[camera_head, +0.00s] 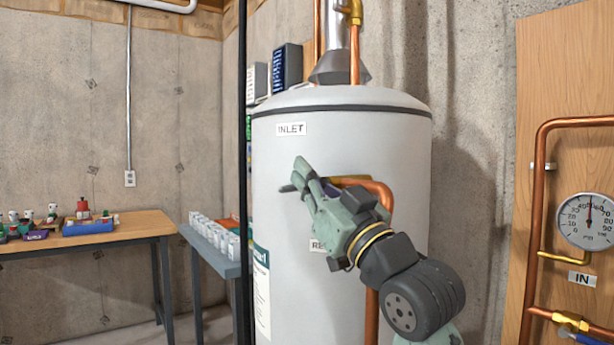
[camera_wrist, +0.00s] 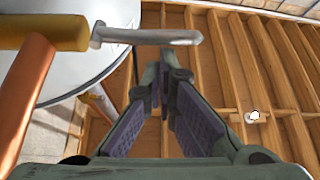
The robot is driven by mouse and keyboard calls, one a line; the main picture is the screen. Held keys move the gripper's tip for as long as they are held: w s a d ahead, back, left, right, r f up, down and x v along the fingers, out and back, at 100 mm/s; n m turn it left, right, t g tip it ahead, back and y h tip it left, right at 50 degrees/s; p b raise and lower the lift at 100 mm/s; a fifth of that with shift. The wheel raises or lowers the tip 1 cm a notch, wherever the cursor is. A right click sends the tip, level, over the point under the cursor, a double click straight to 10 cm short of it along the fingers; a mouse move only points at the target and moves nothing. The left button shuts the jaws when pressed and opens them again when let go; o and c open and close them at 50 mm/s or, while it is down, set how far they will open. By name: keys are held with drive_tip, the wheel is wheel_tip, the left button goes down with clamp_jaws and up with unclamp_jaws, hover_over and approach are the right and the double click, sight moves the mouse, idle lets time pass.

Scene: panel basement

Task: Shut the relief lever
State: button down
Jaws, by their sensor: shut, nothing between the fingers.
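The relief lever (camera_wrist: 150,37) is a pale metal handle in the wrist view. It sticks out to the right from the brass relief valve body (camera_wrist: 45,31), with a copper pipe (camera_wrist: 25,95) below. My gripper (camera_wrist: 160,72) is shut and empty, its fingertips just below the lever in the picture; I cannot tell whether they touch. In the head view my gripper (camera_head: 298,178) is in front of the grey water heater (camera_head: 300,220), at the left of the brass valve (camera_head: 348,181) and its copper pipe (camera_head: 380,200). There my gripper hides most of the lever.
A wooden board at right carries a pressure gauge (camera_head: 588,220) and copper pipes. A dark vertical pole (camera_head: 242,120) stands left of the heater. A workbench (camera_head: 90,238) and a grey shelf (camera_head: 215,245) with white items are at left. Ceiling joists (camera_wrist: 230,60) show behind my gripper.

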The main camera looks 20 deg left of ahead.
drive_tip(key=shift+s+a+f+b, duration=0.1)
drive_tip(key=shift+f+b, duration=0.45)
drive_tip(key=shift+f, duration=0.1)
idle(0.6)
drive_tip(key=shift+w+f+b, duration=0.2)
drive_tip(key=shift+f+b, duration=1.05)
drive_tip(key=shift+f, duration=0.25)
